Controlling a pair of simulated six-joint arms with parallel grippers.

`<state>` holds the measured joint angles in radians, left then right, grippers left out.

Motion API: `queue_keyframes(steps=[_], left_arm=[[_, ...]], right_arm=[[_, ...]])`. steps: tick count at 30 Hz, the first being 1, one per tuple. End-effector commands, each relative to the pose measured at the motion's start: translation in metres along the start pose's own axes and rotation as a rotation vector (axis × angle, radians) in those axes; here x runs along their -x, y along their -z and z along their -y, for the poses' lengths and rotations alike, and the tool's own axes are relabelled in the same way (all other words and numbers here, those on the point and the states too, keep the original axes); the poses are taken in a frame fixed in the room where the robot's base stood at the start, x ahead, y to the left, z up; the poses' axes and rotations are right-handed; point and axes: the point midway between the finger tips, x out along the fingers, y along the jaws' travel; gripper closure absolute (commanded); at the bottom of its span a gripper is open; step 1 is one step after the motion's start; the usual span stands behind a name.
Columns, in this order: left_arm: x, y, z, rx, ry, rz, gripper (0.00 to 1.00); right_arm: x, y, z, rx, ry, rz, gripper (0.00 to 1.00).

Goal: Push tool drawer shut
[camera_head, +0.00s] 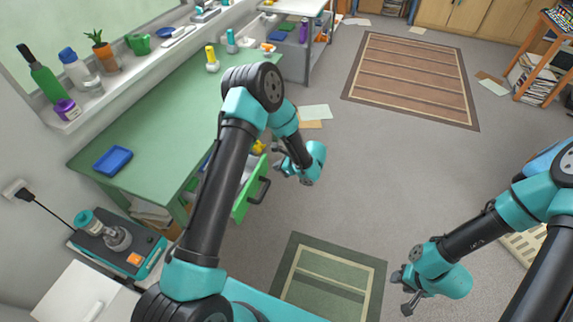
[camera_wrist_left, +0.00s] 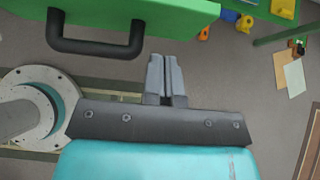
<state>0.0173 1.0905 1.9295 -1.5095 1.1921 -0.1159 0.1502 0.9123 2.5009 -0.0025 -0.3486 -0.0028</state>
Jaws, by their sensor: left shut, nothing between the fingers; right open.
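The tool drawer is green, with a green front (camera_head: 243,203) and a black handle (camera_head: 262,190). It stands out from under the green workbench in the head view, partly hidden by my left arm. In the left wrist view, the drawer front (camera_wrist_left: 185,14) crosses the top, with its handle (camera_wrist_left: 95,47) at the left. My left gripper (camera_head: 278,163) is shut and empty, near the drawer's outer side. In the left wrist view its closed fingers (camera_wrist_left: 165,62) point toward the drawer front, right of the handle; whether they touch is unclear. My right gripper (camera_head: 408,292) is open and empty above the floor.
The workbench (camera_head: 160,125) holds a blue tray (camera_head: 113,160) and small items. A yellow object (camera_head: 258,147) shows near the drawer. A green mat (camera_head: 330,280) and a brown rug (camera_head: 412,80) lie on the floor, with loose papers nearby. The middle floor is clear.

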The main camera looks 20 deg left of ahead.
Motion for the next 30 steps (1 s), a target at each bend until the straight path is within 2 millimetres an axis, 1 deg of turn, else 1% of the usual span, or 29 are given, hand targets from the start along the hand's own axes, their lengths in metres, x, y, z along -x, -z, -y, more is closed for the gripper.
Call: queue_keyframes(steps=[1, 3, 6, 10, 15, 25, 30], left_arm=[[-0.01, 0.0, -0.001, 0.0, -0.004, 0.0, 1.0], [-0.021, -0.003, -0.001, 0.001, -0.003, 0.0, 1.0], [-0.031, -0.014, -0.001, 0.002, -0.002, 0.0, 1.0], [-0.04, -0.023, -0.001, 0.0, -0.002, -0.001, 1.0], [-0.044, -0.026, -0.001, -0.002, -0.001, -0.001, 1.0], [-0.044, -0.026, 0.0, -0.002, 0.0, -0.001, 1.0], [-0.044, -0.026, 0.004, -0.009, 0.009, -0.001, 1.0]], right_arm=[[0.0, 0.0, 0.0, 0.0, 0.0, 0.0, 0.57], [0.0, 0.0, 0.0, 0.0, 0.0, 0.0, 0.57], [0.0, 0.0, 0.0, 0.0, 0.0, 0.0, 0.57], [0.0, 0.0, 0.0, 0.0, 0.0, 0.0, 0.57], [0.0, 0.0, 0.0, 0.0, 0.0, 0.0, 0.57], [0.0, 0.0, 0.0, 0.0, 0.0, 0.0, 0.57], [0.0, 0.0, 0.0, 0.0, 0.0, 0.0, 0.57]])
